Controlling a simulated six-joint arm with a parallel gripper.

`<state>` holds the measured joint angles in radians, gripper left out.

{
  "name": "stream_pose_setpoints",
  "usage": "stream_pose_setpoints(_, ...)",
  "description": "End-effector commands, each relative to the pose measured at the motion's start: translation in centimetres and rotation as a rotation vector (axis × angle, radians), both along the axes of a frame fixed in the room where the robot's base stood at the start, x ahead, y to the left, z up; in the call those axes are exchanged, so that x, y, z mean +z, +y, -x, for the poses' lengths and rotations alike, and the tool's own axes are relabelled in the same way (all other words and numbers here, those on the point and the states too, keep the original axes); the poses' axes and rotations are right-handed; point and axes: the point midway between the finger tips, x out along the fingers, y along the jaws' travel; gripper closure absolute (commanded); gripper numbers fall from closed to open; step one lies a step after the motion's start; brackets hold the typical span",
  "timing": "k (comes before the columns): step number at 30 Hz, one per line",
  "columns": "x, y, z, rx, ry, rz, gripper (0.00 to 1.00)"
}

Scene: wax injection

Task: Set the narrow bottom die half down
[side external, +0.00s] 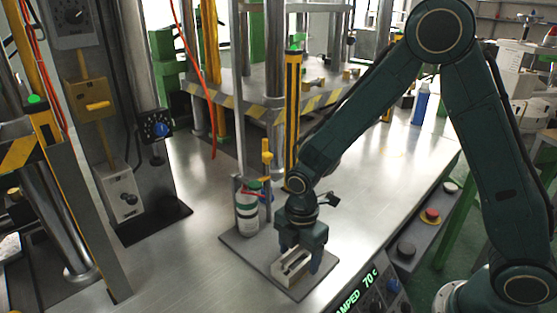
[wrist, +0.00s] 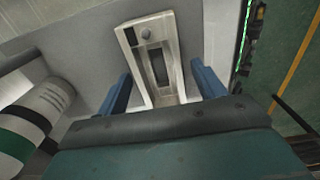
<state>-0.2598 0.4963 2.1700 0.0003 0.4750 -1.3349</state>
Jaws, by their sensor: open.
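The narrow bottom die half (side external: 291,267) is a pale grey block with a long recess. It rests on a dark grey plate (side external: 241,253) near the front edge of the metal bench. In the wrist view the die half (wrist: 152,58) lies between my two blue fingers, with a round stud and a dark slot in its face. My gripper (side external: 298,262) points down over it. In the wrist view my gripper (wrist: 162,92) is open, with a gap visible beside the die half at each finger. The die half's near end is hidden by my gripper body.
A white-and-green canister (side external: 246,215) stands close behind my gripper on the plate, and it shows at left in the wrist view (wrist: 35,112). A yellow-and-black post (side external: 292,105) rises behind. Control buttons (side external: 430,215) line the bench's front right. Bare bench lies left of the plate.

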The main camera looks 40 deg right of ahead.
Motion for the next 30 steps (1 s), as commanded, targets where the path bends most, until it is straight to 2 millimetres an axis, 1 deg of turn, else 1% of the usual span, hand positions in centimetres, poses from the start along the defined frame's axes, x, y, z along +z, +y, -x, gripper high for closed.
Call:
stream_pose_setpoints(8, 0.5, 0.0, 0.0, 0.000, -0.002, 0.000, 0.31)
stream_pose_setpoints(14, 2.1, 0.0, -0.1, 0.000, -0.004, -0.001, 0.31)
stream_pose_setpoints(17, 3.4, 0.0, -0.1, 0.000, -0.005, -0.001, 0.31)
stream_pose_setpoints(30, 10.1, 0.0, -0.1, 0.000, -0.004, -0.001, 0.31)
